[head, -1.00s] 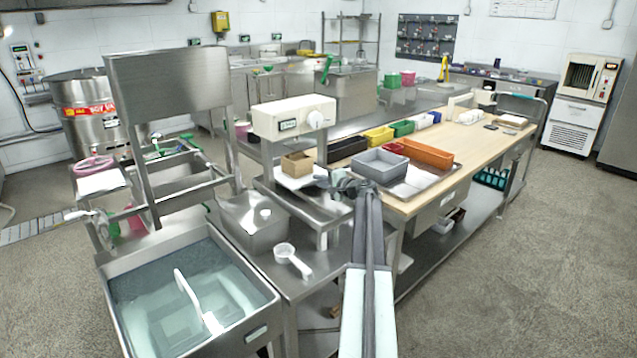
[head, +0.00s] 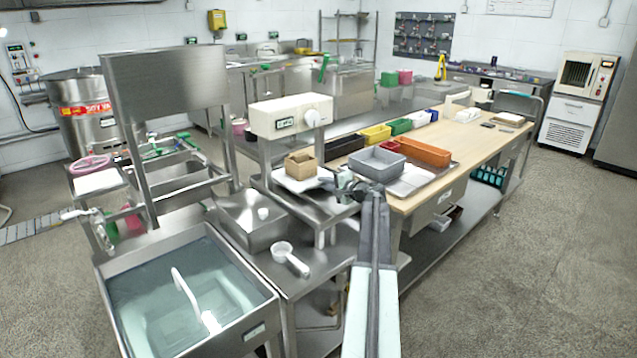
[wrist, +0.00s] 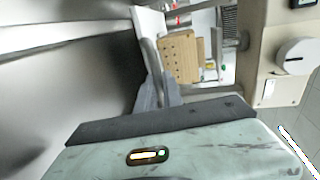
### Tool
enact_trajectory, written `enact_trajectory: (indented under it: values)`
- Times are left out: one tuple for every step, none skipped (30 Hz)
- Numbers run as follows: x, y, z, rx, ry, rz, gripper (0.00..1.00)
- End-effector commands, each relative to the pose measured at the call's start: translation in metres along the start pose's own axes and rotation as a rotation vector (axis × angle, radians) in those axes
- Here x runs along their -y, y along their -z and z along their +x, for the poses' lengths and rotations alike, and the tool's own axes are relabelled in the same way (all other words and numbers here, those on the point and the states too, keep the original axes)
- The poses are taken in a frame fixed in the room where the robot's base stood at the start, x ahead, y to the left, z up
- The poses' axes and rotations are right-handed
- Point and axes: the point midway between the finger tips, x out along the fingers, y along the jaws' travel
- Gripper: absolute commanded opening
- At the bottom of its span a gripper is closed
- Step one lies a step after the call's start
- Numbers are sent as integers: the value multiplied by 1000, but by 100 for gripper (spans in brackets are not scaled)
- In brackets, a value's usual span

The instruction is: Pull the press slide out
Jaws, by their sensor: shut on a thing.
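The press slide (head: 292,184) is a flat white plate under the press head, with a small brown box (head: 300,164) on it. The press (head: 290,117) has a cream head with a small display and a round knob. In the wrist view the box (wrist: 181,57) shows rows of holes in its top. My gripper (head: 345,184) is at the slide's right end, and its dark fingers also show in the wrist view (wrist: 157,92). They are shut on the slide's near end; the exact contact is partly hidden by the fingers.
A steel sink of water (head: 185,290) and a white scoop (head: 291,260) are at the front left. A wooden table (head: 475,142) with a grey bin (head: 378,166) and coloured bins stands close right of my gripper. The floor at right is clear.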

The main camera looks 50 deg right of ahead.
Motion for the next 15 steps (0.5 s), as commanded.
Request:
enact_trajectory:
  values:
    - [1, 0, 1, 0, 1, 0, 0]
    - [1, 0, 2, 0, 1, 0, 0]
    - [1, 0, 2, 0, 1, 0, 0]
    - [1, 0, 2, 0, 1, 0, 0]
    - [1, 0, 2, 0, 1, 0, 14]
    - [1, 0, 2, 0, 1, 0, 25]
    - [1, 0, 2, -1, 1, 0, 32]
    - [1, 0, 1, -1, 1, 0, 32]
    - [1, 0, 1, -1, 1, 0, 32]
    - [1, 0, 1, -1, 1, 0, 32]
    - [1, 1, 1, -1, 1, 0, 32]
    - [1, 1, 1, -1, 1, 0, 32]
    - [1, 1, 1, -1, 1, 0, 32]
    - [1, 1, 1, -1, 1, 0, 32]
    - [1, 1, 1, -1, 1, 0, 32]
